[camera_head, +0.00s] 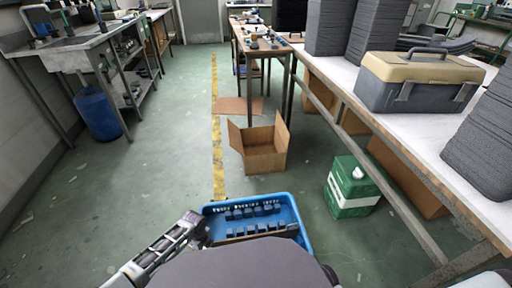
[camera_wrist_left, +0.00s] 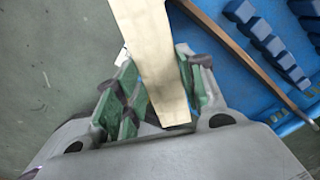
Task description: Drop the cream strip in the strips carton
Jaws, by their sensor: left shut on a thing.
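My left gripper (camera_wrist_left: 160,88) is shut on the cream strip (camera_wrist_left: 150,45), a flat pale piece that runs between the green finger pads and out of the top of the left wrist view. In the head view my left gripper (camera_head: 196,228) is at the left rim of the blue tray (camera_head: 297,212); I cannot make out the strip there. An open cardboard carton (camera_head: 262,160), probably the strips carton, stands on the floor beyond the tray. My right gripper is not in view.
A green and white canister (camera_head: 350,190) is right of the carton. A workbench (camera_head: 400,140) runs along the right.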

